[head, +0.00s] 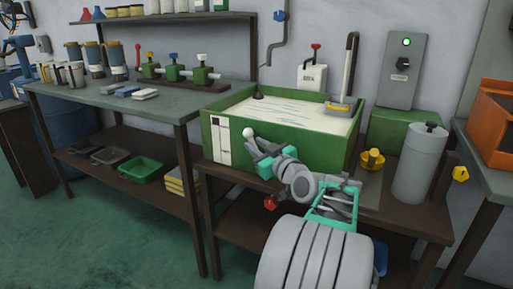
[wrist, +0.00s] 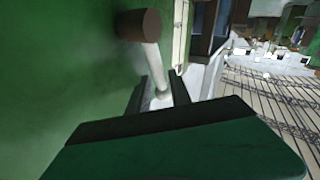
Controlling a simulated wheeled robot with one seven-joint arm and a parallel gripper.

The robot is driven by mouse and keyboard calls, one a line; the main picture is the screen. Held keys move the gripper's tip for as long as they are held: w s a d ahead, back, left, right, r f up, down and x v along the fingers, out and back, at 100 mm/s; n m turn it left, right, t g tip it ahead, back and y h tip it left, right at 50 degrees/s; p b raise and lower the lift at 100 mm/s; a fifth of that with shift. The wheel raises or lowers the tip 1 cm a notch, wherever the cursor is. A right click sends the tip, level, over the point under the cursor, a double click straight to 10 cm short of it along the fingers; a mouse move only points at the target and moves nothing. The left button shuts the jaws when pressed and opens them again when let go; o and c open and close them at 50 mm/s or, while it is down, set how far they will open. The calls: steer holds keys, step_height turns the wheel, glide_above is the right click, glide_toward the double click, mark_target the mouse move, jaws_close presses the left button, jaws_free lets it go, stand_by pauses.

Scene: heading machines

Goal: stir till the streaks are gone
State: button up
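A green tub (head: 215,160) holds pale liquid (head: 295,112) with thin grey-blue streaks on its surface. A paddle (head: 345,75) with a dark upright handle and a yellow-edged foot stands at the tub's back right. My gripper (head: 260,148) is outside the tub at its front wall, well apart from the paddle. A pale rod with a rounded end (head: 248,132) shows at the fingertips. In the wrist view the pale rod (wrist: 158,70), with a brown end, runs down between the dark fingers (wrist: 163,95). I cannot tell whether they grip it.
A grey cylinder (head: 420,160) and a small yellow piece (head: 372,160) stand right of the tub. A workbench (head: 120,98) with jugs, valves and small blocks is at the left. A control box (head: 403,70) with a green light hangs behind. Green floor lies open at lower left.

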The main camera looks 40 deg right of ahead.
steer(key=shift+c, duration=0.4)
jaws_close()
stand_by(0.9)
